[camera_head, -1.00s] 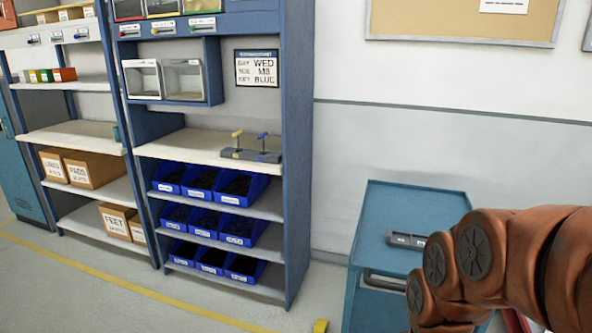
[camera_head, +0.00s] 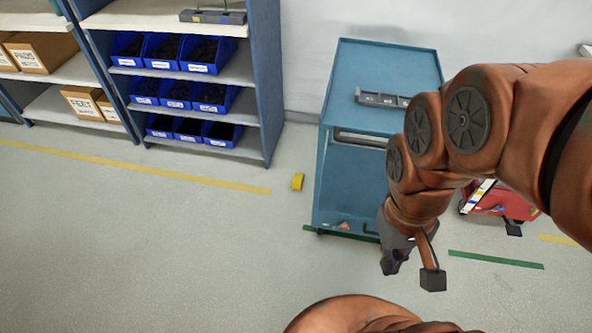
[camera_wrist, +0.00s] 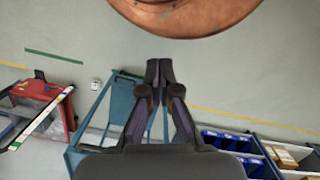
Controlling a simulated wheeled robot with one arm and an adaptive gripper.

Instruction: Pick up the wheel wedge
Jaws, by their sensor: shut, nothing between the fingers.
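A small yellow wedge (camera_head: 297,182), which looks like the wheel wedge, lies on the grey floor in the head view. It is just left of the blue cart, near the end of a yellow floor line. My gripper (camera_head: 390,268) hangs in front of the cart, to the right of the wedge and apart from it. In the wrist view my gripper (camera_wrist: 160,72) has its dark fingertips together with nothing between them. I cannot make out the wedge in the wrist view.
The blue cart (camera_head: 338,180) stands right of the wedge with a grey tray (camera_head: 384,99) on top. A blue shelf unit (camera_head: 268,80) with blue bins stands behind left. A red case (camera_head: 502,200) is at right. The floor at front left is clear.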

